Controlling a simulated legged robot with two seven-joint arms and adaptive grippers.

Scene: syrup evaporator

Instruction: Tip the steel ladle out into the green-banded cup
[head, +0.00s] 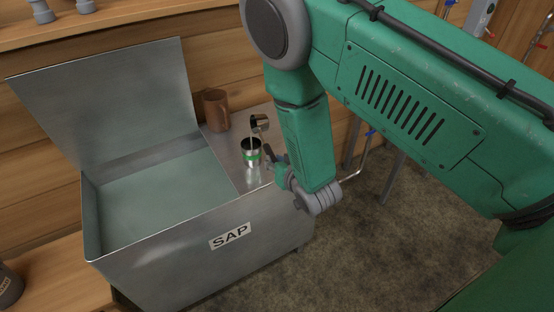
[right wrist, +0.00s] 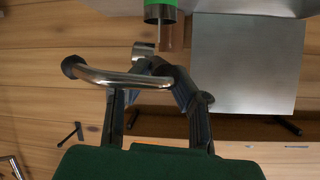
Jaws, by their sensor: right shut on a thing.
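The green-banded cup (head: 251,155) stands upright on the steel ledge beside the sap tank. The small steel ladle (head: 260,121) is tilted just above the cup's mouth, apart from it. A thin pale streak shows between ladle and cup; I cannot tell if it is liquid. My right gripper (head: 277,166) is beside the cup, partly hidden by its own arm. In the right wrist view its fingers are shut on the ladle's bent handle (right wrist: 112,78), and the cup's green band (right wrist: 160,4) shows at the top edge. The cup's inside is too small to read. My left gripper is out of view.
A brown mug (head: 216,110) stands behind the cup on the same ledge. The open tank marked SAP (head: 180,250) lies to the left with its lid (head: 110,95) raised. A bent metal rod (head: 357,173) shows right of my arm.

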